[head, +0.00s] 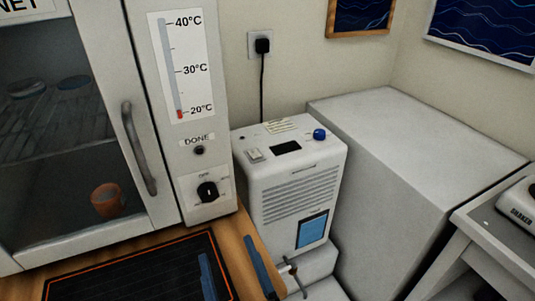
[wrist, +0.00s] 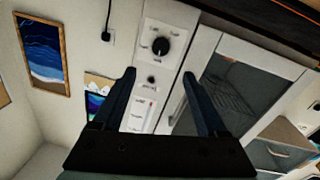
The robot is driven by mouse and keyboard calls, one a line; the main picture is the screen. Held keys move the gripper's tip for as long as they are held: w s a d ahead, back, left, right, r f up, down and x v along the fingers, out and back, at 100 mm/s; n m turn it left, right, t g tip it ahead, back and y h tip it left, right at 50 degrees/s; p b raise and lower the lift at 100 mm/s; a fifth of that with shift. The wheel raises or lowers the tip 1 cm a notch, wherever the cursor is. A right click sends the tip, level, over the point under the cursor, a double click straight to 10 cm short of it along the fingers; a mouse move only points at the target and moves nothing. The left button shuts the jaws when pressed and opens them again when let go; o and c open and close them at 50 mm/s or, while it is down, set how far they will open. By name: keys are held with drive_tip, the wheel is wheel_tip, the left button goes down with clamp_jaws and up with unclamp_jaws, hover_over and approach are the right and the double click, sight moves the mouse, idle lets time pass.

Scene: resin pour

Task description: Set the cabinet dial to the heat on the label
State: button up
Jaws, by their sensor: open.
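The cabinet dial (head: 207,191) is a black knob on a white plate, low on the cabinet's right-hand panel. Small markings surround it; I cannot read its setting. In the wrist view the dial (wrist: 160,46) shows above and beyond the fingertips, with the cabinet upside down. A thermometer strip (head: 180,68) above it is marked 20, 30 and 40°C, with red only near 20°C. My gripper (head: 226,247) is open and empty, its dark blue fingers below and in front of the dial, apart from it. It also shows in the wrist view (wrist: 159,80).
A DONE button (head: 199,151) sits between strip and dial. The cabinet's glass door (head: 62,135) is shut, with a vertical handle (head: 138,148) left of the dial. An orange cup (head: 107,199) stands inside. A white vented unit (head: 292,190) stands close right of the panel. A black mat (head: 75,285) lies on the wooden worktop.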

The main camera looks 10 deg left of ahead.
sight(209, 197)
drive_tip(key=p+x, duration=0.3)
drive_tip(key=x, duration=0.9)
drive_tip(key=shift+w+a+p, duration=0.2)
drive_tip(key=shift+w+p, duration=0.05)
drive_tip(key=shift+p, duration=0.1)
drive_tip(key=shift+f, duration=0.1)
clamp_jaws()
